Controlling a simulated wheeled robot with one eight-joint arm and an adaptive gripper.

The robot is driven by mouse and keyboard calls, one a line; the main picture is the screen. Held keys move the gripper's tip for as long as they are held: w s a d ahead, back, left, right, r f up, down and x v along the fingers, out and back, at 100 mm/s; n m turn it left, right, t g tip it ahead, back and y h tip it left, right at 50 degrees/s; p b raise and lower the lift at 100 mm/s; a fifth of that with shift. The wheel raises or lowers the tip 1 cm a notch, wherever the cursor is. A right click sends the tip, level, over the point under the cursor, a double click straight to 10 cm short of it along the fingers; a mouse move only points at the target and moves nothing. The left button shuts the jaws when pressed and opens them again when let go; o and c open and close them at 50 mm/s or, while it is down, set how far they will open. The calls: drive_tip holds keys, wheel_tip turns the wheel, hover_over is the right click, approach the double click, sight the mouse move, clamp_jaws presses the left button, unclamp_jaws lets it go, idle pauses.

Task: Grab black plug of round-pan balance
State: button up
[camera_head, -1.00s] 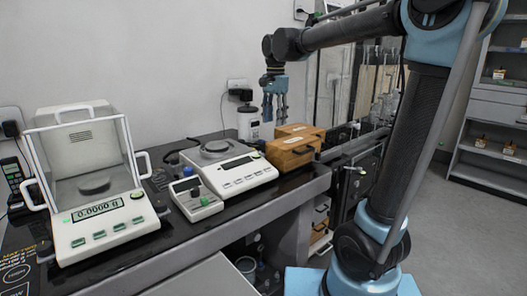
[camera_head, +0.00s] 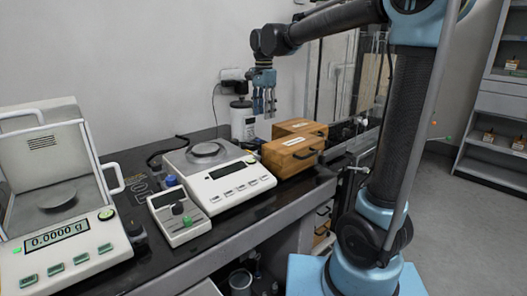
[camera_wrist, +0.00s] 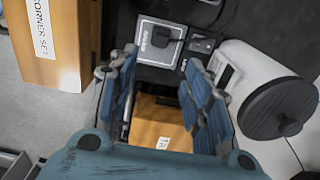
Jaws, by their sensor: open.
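The round-pan balance (camera_head: 225,182), white with a grey round pan (camera_head: 208,152), stands on the black table in the head view. In the wrist view a black plug (camera_wrist: 166,35) sits in a white socket plate (camera_wrist: 148,50), beyond the fingertips.
Wooden boxes (camera_head: 292,153) lie right of the balance. A small control unit (camera_head: 180,218) and a shielded balance (camera_head: 65,250) stand to the left.

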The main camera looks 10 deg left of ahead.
hover_over(263, 142)
wheel_tip(263, 142, down, 8)
drive_tip(key=shift+r, duration=0.1)
drive_tip(key=shift+f, duration=3)
clamp_jaws()
